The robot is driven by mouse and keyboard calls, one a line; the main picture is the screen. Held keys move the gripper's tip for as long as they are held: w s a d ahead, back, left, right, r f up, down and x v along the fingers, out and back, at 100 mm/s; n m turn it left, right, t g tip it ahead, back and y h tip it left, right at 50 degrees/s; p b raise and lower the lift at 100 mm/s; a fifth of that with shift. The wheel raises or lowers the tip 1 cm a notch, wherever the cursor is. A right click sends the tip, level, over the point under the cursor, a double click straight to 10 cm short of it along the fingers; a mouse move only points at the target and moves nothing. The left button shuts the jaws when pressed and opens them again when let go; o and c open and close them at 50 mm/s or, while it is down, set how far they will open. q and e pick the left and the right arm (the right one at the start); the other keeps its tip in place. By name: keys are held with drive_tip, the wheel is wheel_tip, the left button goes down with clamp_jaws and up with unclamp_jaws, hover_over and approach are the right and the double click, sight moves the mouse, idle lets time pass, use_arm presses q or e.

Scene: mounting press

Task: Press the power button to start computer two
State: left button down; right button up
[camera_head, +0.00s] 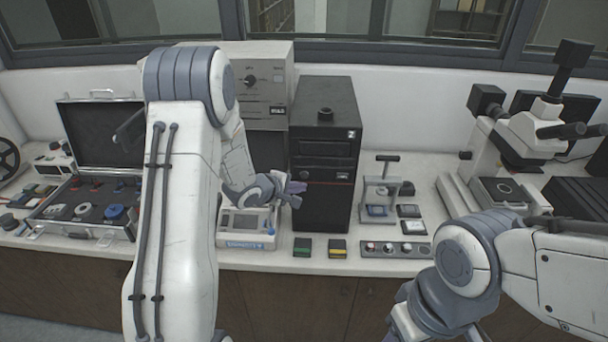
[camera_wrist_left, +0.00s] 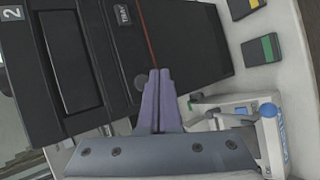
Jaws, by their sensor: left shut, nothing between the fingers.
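Computer two is a black tower (camera_head: 334,190) with a white "2" at its top front corner, upright on the bench. In the left wrist view its dark front (camera_wrist_left: 100,70) lies sideways, with a round power button (camera_wrist_left: 141,82) on it. My left gripper (camera_head: 299,192) is shut and empty in front of the tower's lower left front. In the left wrist view its purple fingers (camera_wrist_left: 159,74) are together, tips right beside the button. I cannot tell whether they touch the front. My right arm is at the lower right; its gripper is out of view.
A small white device (camera_head: 246,240) sits below my left gripper. A green-striped box (camera_head: 303,247) and a yellow-striped box (camera_head: 338,248) lie before the tower. A small press (camera_head: 380,190) and a button strip (camera_head: 397,250) stand right. An open case (camera_head: 90,235) is left.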

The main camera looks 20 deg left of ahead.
use_arm(q)
drive_tip(key=shift+w+a+p, duration=0.25)
drive_tip(key=shift+w+p, duration=0.1)
drive_tip(key=shift+w, duration=0.6)
drive_tip(key=shift+r, duration=0.1)
idle(1.3)
drive_tip(key=shift+w+a+p, duration=0.15)
drive_tip(key=shift+w+p, duration=0.25)
drive_tip(key=shift+p, duration=0.2)
drive_tip(key=shift+w+a+p, duration=0.1)
drive_tip(key=shift+w+p, duration=0.25)
idle(0.4)
drive_tip(key=shift+s, duration=0.1)
drive_tip(key=shift+s+d, duration=0.25)
drive_tip(key=shift+s, duration=0.4)
